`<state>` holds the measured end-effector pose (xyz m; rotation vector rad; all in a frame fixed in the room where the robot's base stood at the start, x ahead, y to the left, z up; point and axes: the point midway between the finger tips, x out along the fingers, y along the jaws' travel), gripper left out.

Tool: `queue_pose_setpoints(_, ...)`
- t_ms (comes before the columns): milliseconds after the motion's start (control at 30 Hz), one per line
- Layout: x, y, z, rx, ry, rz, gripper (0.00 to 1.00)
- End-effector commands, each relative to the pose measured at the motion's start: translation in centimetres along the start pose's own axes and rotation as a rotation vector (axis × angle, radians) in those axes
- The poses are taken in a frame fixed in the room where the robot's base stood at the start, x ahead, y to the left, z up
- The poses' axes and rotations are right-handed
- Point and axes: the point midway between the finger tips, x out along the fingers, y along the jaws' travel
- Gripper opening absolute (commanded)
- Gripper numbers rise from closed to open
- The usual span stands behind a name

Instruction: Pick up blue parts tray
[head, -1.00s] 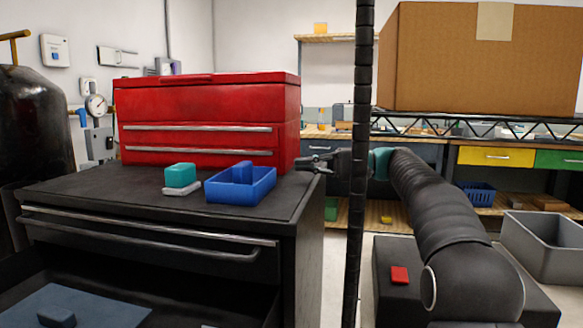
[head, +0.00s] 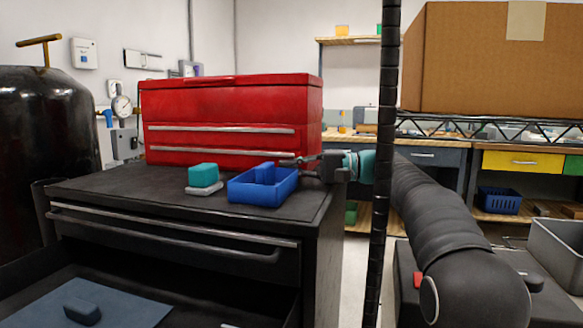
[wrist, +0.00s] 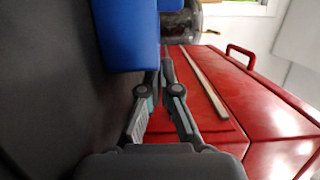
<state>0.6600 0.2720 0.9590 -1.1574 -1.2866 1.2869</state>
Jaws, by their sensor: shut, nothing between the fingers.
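The blue parts tray (head: 262,193) is an open box with an upright divider, resting on the black cabinet top near its right front. My gripper (head: 288,161) reaches in from the right, its fingers pointing left just behind or above the tray's back right corner. In the wrist view my gripper (wrist: 160,72) is shut and empty, with the blue tray (wrist: 125,35) close beside its fingertips. I cannot tell whether they touch.
A red toolbox (head: 232,110) stands close behind the tray. A teal block on a light base (head: 203,176) sits just left of the tray. The black cabinet (head: 110,187) has an open drawer below. A dark vertical post (head: 381,160) stands right of the cabinet.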

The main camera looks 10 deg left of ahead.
Motion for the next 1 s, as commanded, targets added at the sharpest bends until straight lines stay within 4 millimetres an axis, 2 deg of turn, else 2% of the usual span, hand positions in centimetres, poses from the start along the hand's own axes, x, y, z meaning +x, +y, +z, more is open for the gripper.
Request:
queue_pose_setpoints(167, 0.3, 0.3, 1.3, -0.001, -0.001, 0.0, 0.0)
queue_pose_setpoints(500, 1.5, 0.3, 5.8, -0.001, -0.001, 0.0, 0.0)
queue_pose_setpoints(1000, 1.5, 0.0, 6.4, 0.0, 0.0, 0.0, 0.0)
